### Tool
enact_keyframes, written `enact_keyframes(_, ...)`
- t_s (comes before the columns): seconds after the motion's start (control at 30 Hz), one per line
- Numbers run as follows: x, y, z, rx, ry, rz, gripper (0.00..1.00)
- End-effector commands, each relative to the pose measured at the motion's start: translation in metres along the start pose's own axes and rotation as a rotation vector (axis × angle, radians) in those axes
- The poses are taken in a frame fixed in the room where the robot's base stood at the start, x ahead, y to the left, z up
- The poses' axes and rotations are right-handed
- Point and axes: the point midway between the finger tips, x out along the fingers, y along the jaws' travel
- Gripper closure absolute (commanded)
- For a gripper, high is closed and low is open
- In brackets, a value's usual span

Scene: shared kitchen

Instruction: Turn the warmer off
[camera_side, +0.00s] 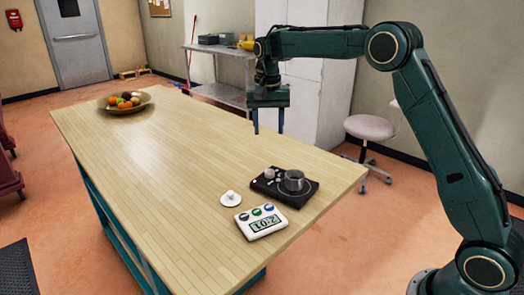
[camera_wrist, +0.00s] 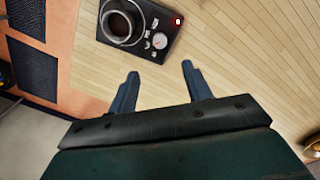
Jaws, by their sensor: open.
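The warmer (camera_side: 267,189) is a flat black unit near the right end of the wooden table. My gripper (camera_side: 268,122) is open and empty, above the table and apart from the warmer. Its two blue fingers also show in the wrist view (camera_wrist: 160,70).
A white timer (camera_side: 261,222) reading 2:01 and a small white knobbed disc (camera_side: 231,198) lie beside the warmer. A fruit bowl (camera_side: 140,105) stands at the table's far end. The middle of the table (camera_side: 170,150) is clear. A stool (camera_side: 370,128) stands behind.

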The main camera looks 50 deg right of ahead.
Motion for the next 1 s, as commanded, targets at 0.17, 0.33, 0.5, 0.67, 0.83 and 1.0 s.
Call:
enact_keyframes(0.17,0.003,0.000,0.000,-0.001,0.000,0.000,0.51)
enact_keyframes(0.33,0.015,0.000,0.000,-0.002,-0.001,0.001,0.51)
enact_keyframes(0.5,0.035,0.001,0.001,-0.001,-0.002,0.002,0.51)
enact_keyframes(0.67,0.059,0.001,0.001,-0.002,-0.003,0.001,0.51)
enact_keyframes(0.83,0.085,0.001,0.001,-0.001,-0.003,0.002,0.51)
enact_keyframes(1.0,0.110,0.001,0.001,-0.001,-0.003,0.001,0.51)
